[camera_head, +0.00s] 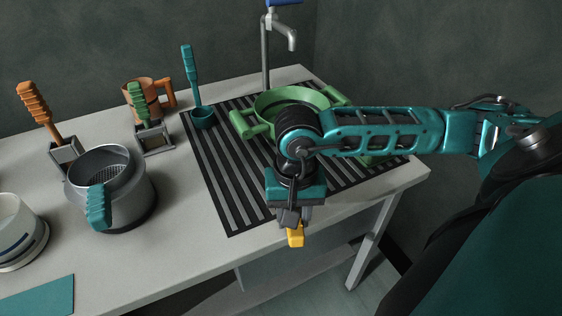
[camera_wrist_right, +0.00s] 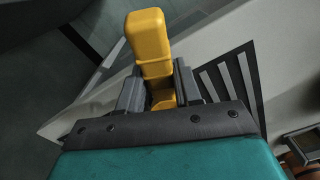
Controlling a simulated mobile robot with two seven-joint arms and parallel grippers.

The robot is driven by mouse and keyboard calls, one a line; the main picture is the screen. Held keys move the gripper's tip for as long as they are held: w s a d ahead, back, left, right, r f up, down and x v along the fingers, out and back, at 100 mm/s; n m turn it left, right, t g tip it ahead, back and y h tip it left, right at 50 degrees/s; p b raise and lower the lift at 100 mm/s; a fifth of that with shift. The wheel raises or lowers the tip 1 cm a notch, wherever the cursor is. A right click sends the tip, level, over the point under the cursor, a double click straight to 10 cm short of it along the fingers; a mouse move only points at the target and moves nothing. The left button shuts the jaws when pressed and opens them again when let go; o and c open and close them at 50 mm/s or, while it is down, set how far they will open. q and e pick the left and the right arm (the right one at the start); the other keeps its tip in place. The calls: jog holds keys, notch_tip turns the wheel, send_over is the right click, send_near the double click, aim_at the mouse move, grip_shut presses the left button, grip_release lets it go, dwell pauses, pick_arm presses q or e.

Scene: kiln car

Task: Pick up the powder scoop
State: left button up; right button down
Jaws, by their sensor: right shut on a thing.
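My right gripper (camera_head: 291,215) points down at the counter's front edge and is shut on a yellow thing (camera_head: 295,235). The wrist view shows this yellow thing (camera_wrist_right: 150,45) as a blocky, handle-like piece between the grey fingers (camera_wrist_right: 158,85). The rest of it is hidden, so I cannot tell if it is a scoop. Two square grey scoop-like tools stand at the left, one with an orange handle (camera_head: 34,104), one with a green handle (camera_head: 138,102). A teal ladle (camera_head: 191,66) stands upright on the striped mat's far left corner. My left gripper is out of view.
A green two-handled pot (camera_head: 262,104) sits on the striped mat (camera_head: 225,180), partly behind my right arm. A grey pot with a teal handle (camera_head: 130,195), a brown mug (camera_head: 168,92) and a white container (camera_head: 15,235) stand left. A tap (camera_head: 266,50) rises behind.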

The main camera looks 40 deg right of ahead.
jog(key=s+a+p, duration=0.3)
jog(key=s+p, duration=0.2)
jog(key=s, duration=0.8)
jog(key=shift+p, duration=0.4)
jog(key=shift+s+a, duration=0.1)
